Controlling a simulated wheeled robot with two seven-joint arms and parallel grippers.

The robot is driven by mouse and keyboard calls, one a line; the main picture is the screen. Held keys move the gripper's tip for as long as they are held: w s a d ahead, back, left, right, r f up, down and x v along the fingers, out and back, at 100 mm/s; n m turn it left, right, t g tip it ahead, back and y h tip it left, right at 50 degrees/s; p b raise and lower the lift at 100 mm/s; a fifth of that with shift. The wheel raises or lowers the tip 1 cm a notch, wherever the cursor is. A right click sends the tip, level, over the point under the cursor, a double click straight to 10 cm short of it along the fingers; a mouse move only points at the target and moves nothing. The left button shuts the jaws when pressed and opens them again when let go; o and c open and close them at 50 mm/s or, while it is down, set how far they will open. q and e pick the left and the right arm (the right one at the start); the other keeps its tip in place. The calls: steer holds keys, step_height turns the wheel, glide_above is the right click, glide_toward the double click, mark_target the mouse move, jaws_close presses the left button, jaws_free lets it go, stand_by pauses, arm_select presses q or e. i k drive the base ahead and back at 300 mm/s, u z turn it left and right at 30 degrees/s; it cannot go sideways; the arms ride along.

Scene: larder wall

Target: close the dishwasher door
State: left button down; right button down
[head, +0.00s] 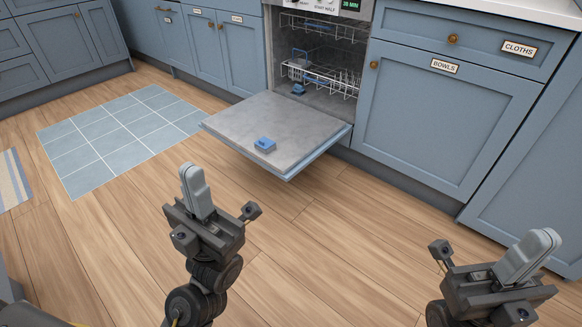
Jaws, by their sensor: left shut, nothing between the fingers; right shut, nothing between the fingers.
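The dishwasher (317,62) stands open between blue cabinets. Its door (252,126) is folded down and lies about level above the floor, with its grey inner face up. A small blue detergent cup (265,145) sits on that inner face. Wire racks (320,80) show inside the tub. My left gripper (192,178) is shut and empty, in front of the door and apart from it, to the lower left of its front corner. My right gripper (540,247) is shut and empty at the lower right, in front of the cabinets and well away from the door.
A drawer labelled CLOTHS (485,42) and a cupboard labelled BOWLS (435,115) are closed, right of the dishwasher. More closed blue cabinets (205,50) stand to the left. A blue-grey tiled mat (118,137) lies left of the door. The wooden floor (330,230) in front is clear.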

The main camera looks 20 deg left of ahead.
mark_target(301, 133)
steer(key=u, duration=0.55)
steer(key=i, duration=0.8)
steer(key=u, duration=0.85)
